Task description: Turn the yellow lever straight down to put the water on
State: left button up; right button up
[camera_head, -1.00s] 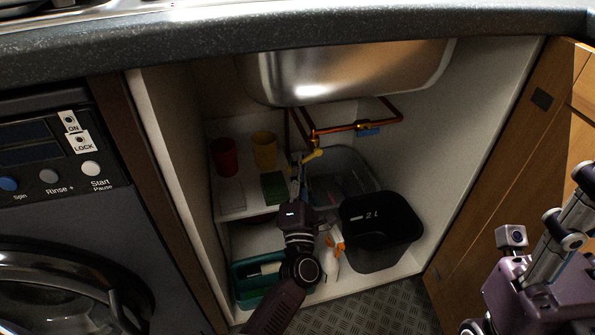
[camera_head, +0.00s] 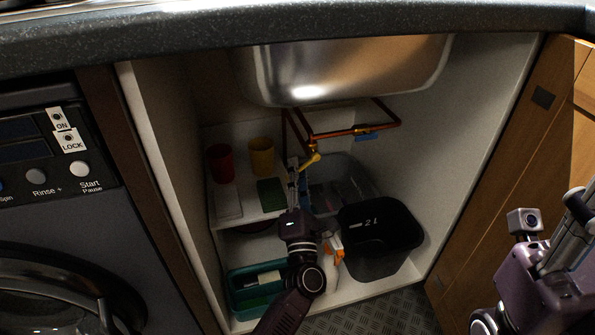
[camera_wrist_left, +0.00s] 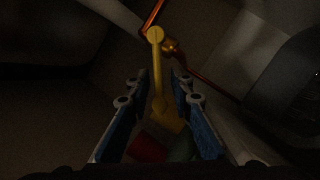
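The yellow lever (camera_head: 311,161) sits on the copper pipework under the sink. In the head view it slants down to the left from the brass valve. In the left wrist view the lever (camera_wrist_left: 157,70) runs from its round end near the valve (camera_wrist_left: 170,46) down the picture, toward the cups. My left gripper (camera_head: 296,172) reaches up to the lever from below. In the left wrist view the gripper (camera_wrist_left: 155,88) is open, with one blue-padded finger on each side of the lever's lower part; I see gaps and no clear contact. My right arm stands at the right edge, its fingers not clearly seen.
A red cup (camera_head: 221,163), a yellow cup (camera_head: 261,157) and a green sponge (camera_head: 271,194) stand on the shelf left of the lever. A black bin (camera_head: 384,256), a teal caddy (camera_head: 242,300) and a spray bottle are below. The sink bowl (camera_head: 345,75) hangs above.

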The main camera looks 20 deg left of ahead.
pick_arm(q)
jog(key=v, duration=1.2)
jog(key=shift+c, duration=0.5)
